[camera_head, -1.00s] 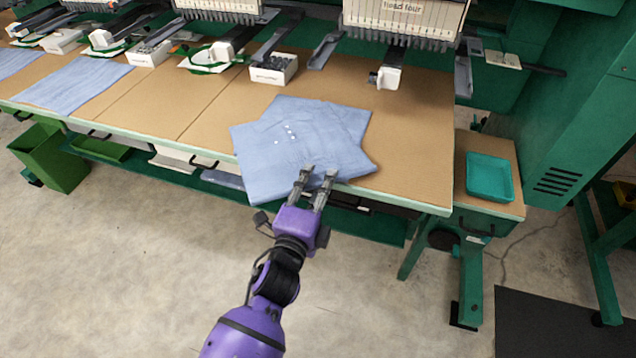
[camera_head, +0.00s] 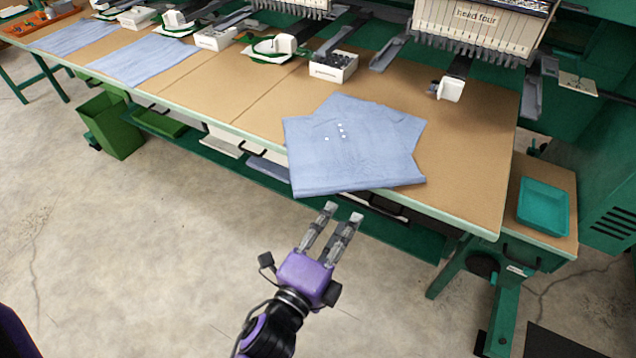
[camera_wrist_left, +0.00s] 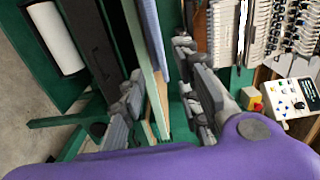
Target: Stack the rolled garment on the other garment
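Two light-blue garments lie overlapped at an angle at the table's front edge. The front garment (camera_head: 350,165) is spread flat, with white dots near its upper left, and its near edge hangs slightly past the table. Part of the rear garment (camera_head: 398,122) shows behind and to the right; the rest is covered. No clear roll shows. My left gripper (camera_head: 343,213) is open and empty, just in front of the near edge and apart from the cloth. In the left wrist view a blue garment strip (camera_wrist_left: 152,35) shows along the table edge between the spread fingers. My right gripper is out of view.
The tan table (camera_head: 470,175) is clear to the right of the garments. Embroidery heads (camera_head: 475,35) and a white box (camera_head: 333,67) stand behind. Other blue garments (camera_head: 150,58) lie farther left. A teal tray (camera_head: 543,207) sits on a side stand. Drawers are under the tabletop.

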